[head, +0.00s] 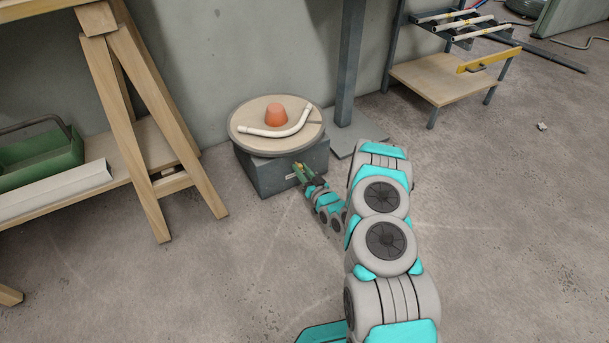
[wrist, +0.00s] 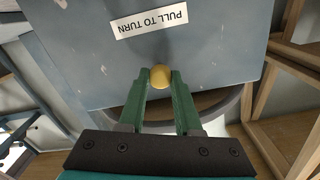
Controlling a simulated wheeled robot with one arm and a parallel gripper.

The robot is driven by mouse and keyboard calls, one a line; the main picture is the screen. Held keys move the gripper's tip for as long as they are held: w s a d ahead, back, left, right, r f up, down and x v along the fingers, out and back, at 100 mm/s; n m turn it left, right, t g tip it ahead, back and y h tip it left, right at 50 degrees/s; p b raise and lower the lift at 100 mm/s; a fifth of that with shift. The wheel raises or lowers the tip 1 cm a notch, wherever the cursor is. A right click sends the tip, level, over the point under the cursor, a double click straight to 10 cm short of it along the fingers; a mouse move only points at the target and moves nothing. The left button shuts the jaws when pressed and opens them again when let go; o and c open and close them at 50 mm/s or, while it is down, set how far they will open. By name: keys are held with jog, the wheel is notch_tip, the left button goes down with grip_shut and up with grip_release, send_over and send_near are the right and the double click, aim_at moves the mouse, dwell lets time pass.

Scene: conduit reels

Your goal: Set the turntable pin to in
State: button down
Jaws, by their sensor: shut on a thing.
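The turntable (head: 252,113) is a round tan disc on a grey box base (head: 262,176). The turntable pin shows a round yellow knob (wrist: 159,74) on the base's front face, beside a white label (wrist: 150,24) reading "PULL TO TURN". My gripper (head: 300,171) is at that front face; in the wrist view its green fingers (wrist: 160,84) are shut on the knob, one on each side. The pin's shaft is hidden, so I cannot tell its depth.
A wooden trestle (head: 150,130) and a shelf with a green toolbox (head: 40,160) stand at left. A steel post (head: 348,60) rises behind the turntable at right. A rack with a wooden shelf (head: 440,82) stands farther right. The floor at right is mostly clear.

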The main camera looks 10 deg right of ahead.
jog(key=c, duration=0.6)
grip_release()
jog(key=p+v, duration=0.1)
jog(key=v, duration=0.6)
jog(key=shift+s, duration=0.3)
jog(key=shift+r, duration=0.1)
